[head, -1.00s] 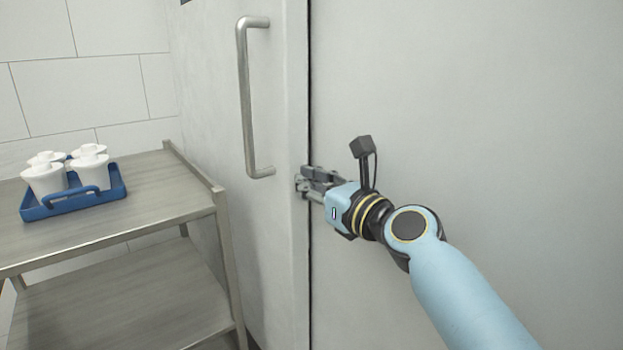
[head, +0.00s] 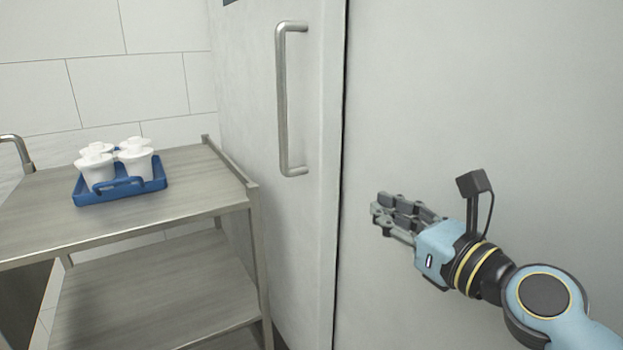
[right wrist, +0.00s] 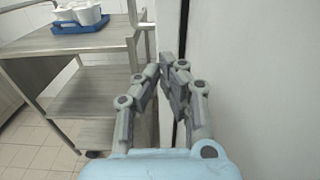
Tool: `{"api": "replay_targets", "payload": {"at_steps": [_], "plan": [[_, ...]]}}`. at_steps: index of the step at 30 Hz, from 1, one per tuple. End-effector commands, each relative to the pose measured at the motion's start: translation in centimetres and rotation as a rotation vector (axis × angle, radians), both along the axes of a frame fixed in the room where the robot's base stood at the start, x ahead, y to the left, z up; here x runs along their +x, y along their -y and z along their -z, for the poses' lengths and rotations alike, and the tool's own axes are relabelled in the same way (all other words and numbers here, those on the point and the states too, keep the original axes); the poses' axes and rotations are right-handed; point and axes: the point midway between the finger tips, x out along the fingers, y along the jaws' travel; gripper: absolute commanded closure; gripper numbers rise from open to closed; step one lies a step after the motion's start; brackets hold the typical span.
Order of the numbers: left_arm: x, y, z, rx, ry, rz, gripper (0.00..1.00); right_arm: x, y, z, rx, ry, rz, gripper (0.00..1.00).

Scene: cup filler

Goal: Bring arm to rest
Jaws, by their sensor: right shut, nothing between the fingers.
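My right gripper (head: 380,213) is at the right of the head view, in front of the pale grey door panel (head: 480,90). Its fingers point left, and it is shut and empty. In the right wrist view the finger pairs (right wrist: 163,70) come together at the tips with nothing between them. The metal door handle (head: 282,100) is up and to the left of the gripper, apart from it. My left gripper is not in view.
A metal cart (head: 215,215) with two shelves stands at the left. On its top, a blue tray (head: 120,192) holds several white lidded cups (head: 136,160). A metal tap-like tube (head: 18,150) shows at the left edge. Tiled floor (right wrist: 35,140) is free beside the cart.

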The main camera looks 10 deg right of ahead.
Motion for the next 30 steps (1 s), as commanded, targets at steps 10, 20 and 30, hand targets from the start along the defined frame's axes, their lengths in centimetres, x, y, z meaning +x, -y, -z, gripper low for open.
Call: {"api": "replay_targets", "payload": {"at_steps": [10, 20, 30], "plan": [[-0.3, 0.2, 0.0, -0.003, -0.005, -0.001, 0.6, -8.9, -2.6, 7.1, -1.187, 0.108, -0.41, 1.0], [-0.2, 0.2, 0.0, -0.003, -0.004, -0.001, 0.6, -19.7, 2.6, 12.7, -2.141, 0.27, -1.148, 1.0], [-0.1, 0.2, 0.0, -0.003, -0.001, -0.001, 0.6, -27.3, 8.1, 12.9, -2.411, 0.401, -1.815, 1.0]]}}
